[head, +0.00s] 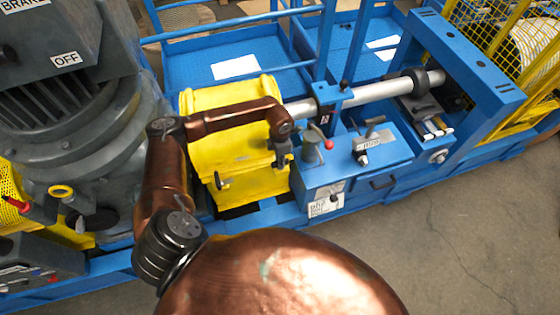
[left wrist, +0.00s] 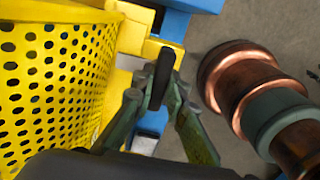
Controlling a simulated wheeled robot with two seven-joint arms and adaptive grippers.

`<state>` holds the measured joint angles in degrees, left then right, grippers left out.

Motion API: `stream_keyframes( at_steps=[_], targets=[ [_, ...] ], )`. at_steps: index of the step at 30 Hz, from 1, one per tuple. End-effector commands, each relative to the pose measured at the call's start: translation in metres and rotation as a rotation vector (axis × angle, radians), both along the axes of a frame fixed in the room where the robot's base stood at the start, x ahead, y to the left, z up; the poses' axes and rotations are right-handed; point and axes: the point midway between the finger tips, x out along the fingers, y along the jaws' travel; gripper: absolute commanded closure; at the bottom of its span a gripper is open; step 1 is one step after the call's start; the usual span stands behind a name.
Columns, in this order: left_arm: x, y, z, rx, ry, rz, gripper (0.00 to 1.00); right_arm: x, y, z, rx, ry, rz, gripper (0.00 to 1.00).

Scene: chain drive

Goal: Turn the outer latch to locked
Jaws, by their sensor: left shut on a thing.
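The yellow guard (head: 235,155) covers the chain drive beside the blue frame; its perforated side shows in the left wrist view (left wrist: 55,85). My left gripper (head: 282,160) is at the guard's right end. In the left wrist view, my left gripper (left wrist: 163,85) is shut on a dark, flat latch handle (left wrist: 159,78), one finger on each side. The latch's base and lock marking are hidden, so I cannot read its state. My right gripper is out of view.
A blue block with a red-knobbed lever (head: 327,145) stands just right of the gripper. A silver shaft (head: 365,93) runs behind it. A grey motor housing (head: 65,130) fills the left. The concrete floor (head: 470,220) in front is clear.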

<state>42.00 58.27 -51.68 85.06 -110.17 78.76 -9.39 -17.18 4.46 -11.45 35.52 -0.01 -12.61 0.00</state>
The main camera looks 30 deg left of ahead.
Motion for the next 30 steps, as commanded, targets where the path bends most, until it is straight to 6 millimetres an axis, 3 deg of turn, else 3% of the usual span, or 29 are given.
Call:
stream_keyframes(
  at_steps=[14, 15, 21, 30],
  targets=[
    [0.0008, 0.0009, 0.0008, 0.001, -0.002, 0.015, 1.00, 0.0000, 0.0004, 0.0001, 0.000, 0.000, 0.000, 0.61],
    [0.0009, 0.0009, 0.0008, 0.001, -0.002, 0.015, 0.84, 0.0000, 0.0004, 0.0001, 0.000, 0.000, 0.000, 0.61],
    [0.0006, 0.0004, 0.0005, 0.000, -0.001, 0.013, 0.71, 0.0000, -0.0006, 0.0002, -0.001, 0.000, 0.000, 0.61],
    [0.0006, 0.0000, 0.0013, 0.000, -0.001, 0.012, 0.70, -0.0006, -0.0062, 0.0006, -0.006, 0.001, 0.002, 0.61]
  ],
)
